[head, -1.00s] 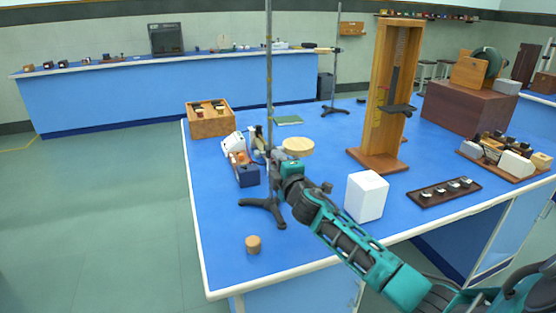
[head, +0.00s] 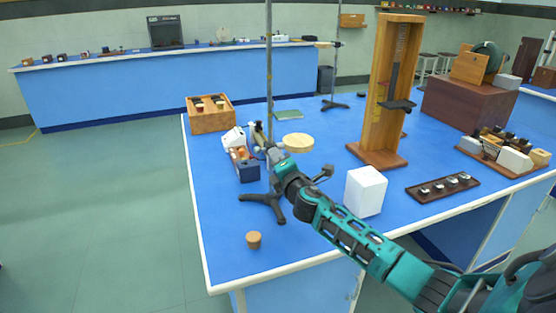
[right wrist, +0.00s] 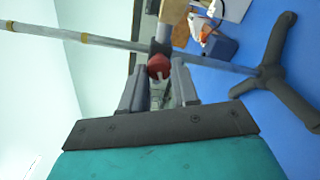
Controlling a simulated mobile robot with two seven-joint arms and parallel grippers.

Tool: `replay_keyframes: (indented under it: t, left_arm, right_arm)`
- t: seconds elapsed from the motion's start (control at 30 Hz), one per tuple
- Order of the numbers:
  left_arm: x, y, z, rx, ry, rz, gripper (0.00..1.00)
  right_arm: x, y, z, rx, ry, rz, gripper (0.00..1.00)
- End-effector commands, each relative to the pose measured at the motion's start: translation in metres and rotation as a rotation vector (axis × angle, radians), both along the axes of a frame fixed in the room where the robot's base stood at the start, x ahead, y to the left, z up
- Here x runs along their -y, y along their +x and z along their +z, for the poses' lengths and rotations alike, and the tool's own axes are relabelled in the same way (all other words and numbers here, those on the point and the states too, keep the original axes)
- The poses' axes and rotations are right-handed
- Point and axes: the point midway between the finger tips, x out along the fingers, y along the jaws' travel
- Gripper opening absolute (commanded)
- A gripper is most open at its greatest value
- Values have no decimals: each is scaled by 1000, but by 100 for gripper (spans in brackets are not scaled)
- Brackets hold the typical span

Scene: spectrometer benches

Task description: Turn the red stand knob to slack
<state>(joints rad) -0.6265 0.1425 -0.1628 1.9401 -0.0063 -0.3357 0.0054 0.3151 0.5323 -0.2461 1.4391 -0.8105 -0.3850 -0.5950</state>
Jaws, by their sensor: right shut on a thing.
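The stand's red knob (right wrist: 159,67) shows in the right wrist view, on a dark clamp against the metal rod (right wrist: 100,41). My right gripper (right wrist: 158,84) has its two fingers on either side of the knob and is shut on it. In the head view my right gripper (head: 277,156) is at the stand rod (head: 269,70), low above the dark tripod foot (head: 264,203), and the knob is hidden behind it. The rod stands upright on the blue bench. My left gripper is not in view.
A cork (head: 254,240) stands near the bench's front left. A white block (head: 365,191) is right of my arm. A blue box (head: 245,168) and a round wooden disc (head: 298,142) lie close to the rod. A tall wooden frame (head: 385,153) stands further right.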

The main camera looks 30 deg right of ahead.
Motion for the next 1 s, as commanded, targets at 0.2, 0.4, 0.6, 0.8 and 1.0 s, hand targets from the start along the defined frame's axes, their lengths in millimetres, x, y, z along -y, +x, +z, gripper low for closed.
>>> replay_keyframes:
  t: [0.2, 0.4, 0.6, 0.8, 1.0]
  left_arm:
    - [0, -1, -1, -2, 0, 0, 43]
    - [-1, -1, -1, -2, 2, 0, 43]
    - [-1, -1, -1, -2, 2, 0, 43]
    - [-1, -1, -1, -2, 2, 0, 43]
    - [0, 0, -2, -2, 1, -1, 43]
  right_arm:
    - [0, 0, 0, 0, -1, 0, 0]
    - [0, 0, 0, 0, 0, 0, 40]
    - [0, 0, 0, 0, 1, 0, 54]
    - [0, -1, 0, 0, 1, 0, 54]
    - [-3, -15, -1, 0, 0, 1, 54]
